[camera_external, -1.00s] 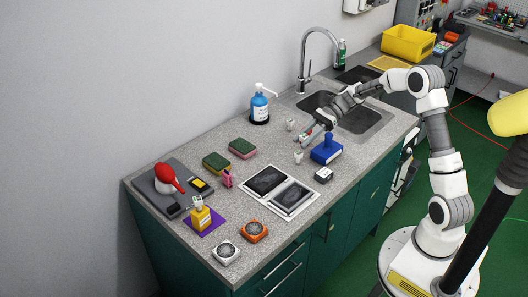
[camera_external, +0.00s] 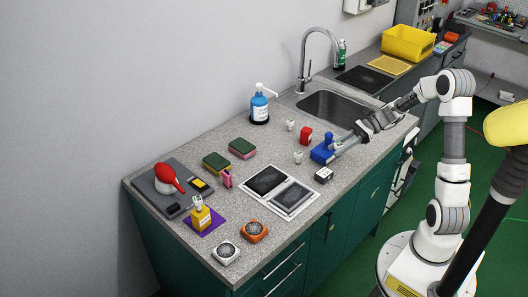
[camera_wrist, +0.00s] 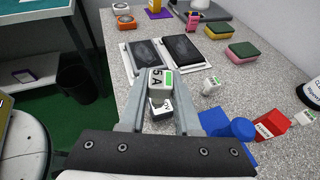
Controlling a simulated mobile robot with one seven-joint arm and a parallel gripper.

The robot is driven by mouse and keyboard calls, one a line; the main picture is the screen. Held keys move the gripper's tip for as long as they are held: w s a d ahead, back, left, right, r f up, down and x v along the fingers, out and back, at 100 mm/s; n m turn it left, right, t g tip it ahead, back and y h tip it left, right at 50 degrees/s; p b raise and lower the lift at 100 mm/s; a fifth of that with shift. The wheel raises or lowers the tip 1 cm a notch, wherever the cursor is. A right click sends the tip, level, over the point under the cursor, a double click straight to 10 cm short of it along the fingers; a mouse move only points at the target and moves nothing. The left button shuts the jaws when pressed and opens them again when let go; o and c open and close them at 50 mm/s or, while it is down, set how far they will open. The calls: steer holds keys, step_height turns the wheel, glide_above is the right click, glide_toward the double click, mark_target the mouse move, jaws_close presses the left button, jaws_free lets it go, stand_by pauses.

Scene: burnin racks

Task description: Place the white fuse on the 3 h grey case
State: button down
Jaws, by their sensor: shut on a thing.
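The white fuse, a pale block with a green patch and "5 A" on it (camera_wrist: 160,78), is between my fingertips in the wrist view. My gripper (camera_external: 333,149) is shut on it, above the counter beside the blue object. I cannot tell the gap between fuse and case.
A blue object (camera_external: 322,151) and a red box (camera_external: 305,136) stand close to the gripper. Two other white fuses (camera_external: 298,157) (camera_external: 291,125) stand nearby. Two dark panels on white sheets (camera_external: 268,180) lie to the left. The sink (camera_external: 335,106) is behind.

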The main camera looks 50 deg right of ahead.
mark_target(324, 172)
steer(key=w+a+f, duration=0.2)
steer(key=a, duration=0.1)
steer(key=shift+w+a+f+b, duration=0.1)
steer(key=shift+a+f+b, duration=0.1)
steer(key=shift+f+b, duration=0.65)
steer(key=shift+f, duration=1.35)
steer(key=shift+f, duration=0.2)
steer(key=c, duration=0.6)
jaws_free()
steer(key=shift+r, duration=0.15)
